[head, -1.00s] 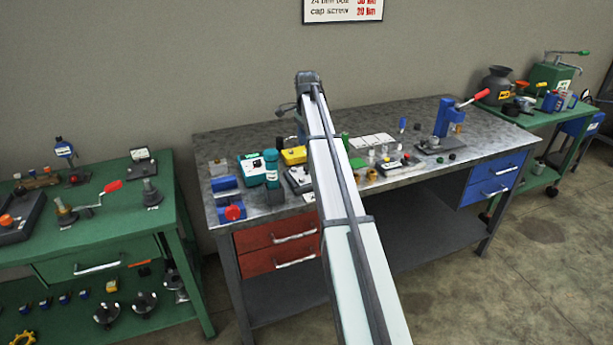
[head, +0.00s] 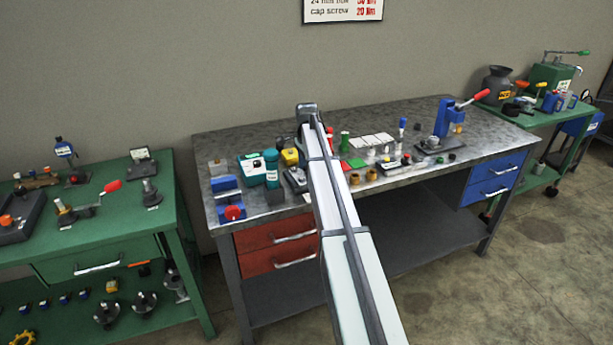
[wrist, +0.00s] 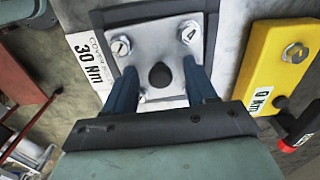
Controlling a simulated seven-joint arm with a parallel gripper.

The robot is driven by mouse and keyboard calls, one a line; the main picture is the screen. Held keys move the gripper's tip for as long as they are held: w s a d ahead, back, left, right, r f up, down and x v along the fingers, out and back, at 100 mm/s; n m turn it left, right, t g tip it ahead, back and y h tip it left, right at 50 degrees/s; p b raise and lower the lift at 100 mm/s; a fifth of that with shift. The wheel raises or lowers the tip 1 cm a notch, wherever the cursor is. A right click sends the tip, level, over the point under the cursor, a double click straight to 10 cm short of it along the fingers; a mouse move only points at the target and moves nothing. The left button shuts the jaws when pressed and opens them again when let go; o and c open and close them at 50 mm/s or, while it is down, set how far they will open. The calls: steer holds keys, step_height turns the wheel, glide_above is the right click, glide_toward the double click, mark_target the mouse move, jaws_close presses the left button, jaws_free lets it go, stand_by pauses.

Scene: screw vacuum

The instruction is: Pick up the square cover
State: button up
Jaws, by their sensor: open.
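The square cover (wrist: 150,36) is a light metal plate with a dark knob (wrist: 160,75) at its middle and screw heads at its corners. It sits on a dark box in the wrist view, beside a "30 Nm" label (wrist: 90,58). My gripper (wrist: 160,88) is open, with one blue finger on either side of the knob over the plate. I cannot tell whether the fingers touch the plate. The plate's near edge is partly hidden by my gripper. In the head view, my arm hides the gripper, and the cover cannot be made out.
A yellow box (wrist: 271,75) with a bolt and a dark knob stands right of the cover; it also shows in the head view (head: 290,157). Teal items (head: 271,168) and a blue vise (head: 228,200) are to the left. Small parts and a blue press (head: 443,120) are to the right.

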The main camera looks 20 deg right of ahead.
steer(key=shift+c, duration=0.5)
jaws_close()
